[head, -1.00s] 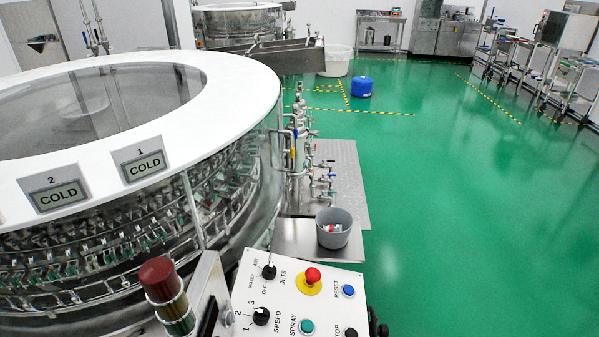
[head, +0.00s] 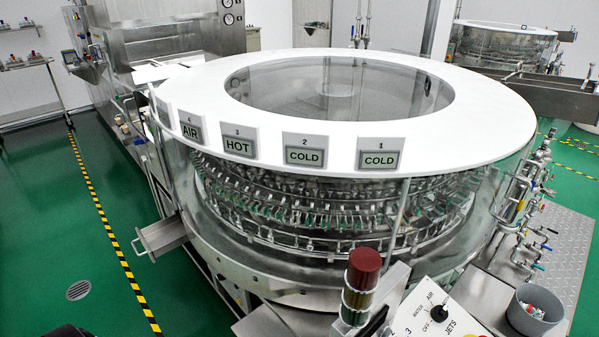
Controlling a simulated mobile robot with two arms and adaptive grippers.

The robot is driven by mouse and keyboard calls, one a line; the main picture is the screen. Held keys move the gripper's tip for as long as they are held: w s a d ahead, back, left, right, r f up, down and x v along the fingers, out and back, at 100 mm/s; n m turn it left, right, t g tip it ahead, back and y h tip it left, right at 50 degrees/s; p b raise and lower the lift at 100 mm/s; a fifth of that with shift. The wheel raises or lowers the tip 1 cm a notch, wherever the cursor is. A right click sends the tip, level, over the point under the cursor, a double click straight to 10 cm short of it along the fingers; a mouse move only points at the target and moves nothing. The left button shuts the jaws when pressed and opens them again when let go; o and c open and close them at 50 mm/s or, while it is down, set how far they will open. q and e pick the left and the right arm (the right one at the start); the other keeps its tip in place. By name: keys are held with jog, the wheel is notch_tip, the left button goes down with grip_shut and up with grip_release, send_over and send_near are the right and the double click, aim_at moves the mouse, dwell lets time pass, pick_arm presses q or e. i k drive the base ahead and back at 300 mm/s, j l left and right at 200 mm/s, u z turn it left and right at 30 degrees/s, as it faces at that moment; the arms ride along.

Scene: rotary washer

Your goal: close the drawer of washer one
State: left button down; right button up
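A large round washer (head: 330,185) with a white ring top and clear wall fills the middle of the head view. Its labels read COLD, COLD, HOT and AIR. A small metal drawer (head: 162,236) sticks out from its lower left side, pulled open, with a handle (head: 140,246) on its outer end. Neither of my grippers is in view. A dark shape at the bottom left edge is too cut off to identify.
A control panel (head: 435,312) and red-topped signal light (head: 362,270) stand in front. A grey bucket (head: 535,310) and pipes are at right. Another washer (head: 500,45) stands behind. Green floor (head: 50,220) at left is open, with a yellow-black floor stripe (head: 105,225).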

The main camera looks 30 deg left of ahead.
aim_at(160, 238)
jog(key=k+j+u, duration=0.3)
jog(key=k, duration=0.15)
jog(key=u, duration=1.65)
jog(key=i+j+z, duration=0.25)
jog(key=z, duration=0.2)
jog(key=i+j+z, duration=0.2)
jog(key=z, duration=0.25)
jog(key=j, duration=0.1)
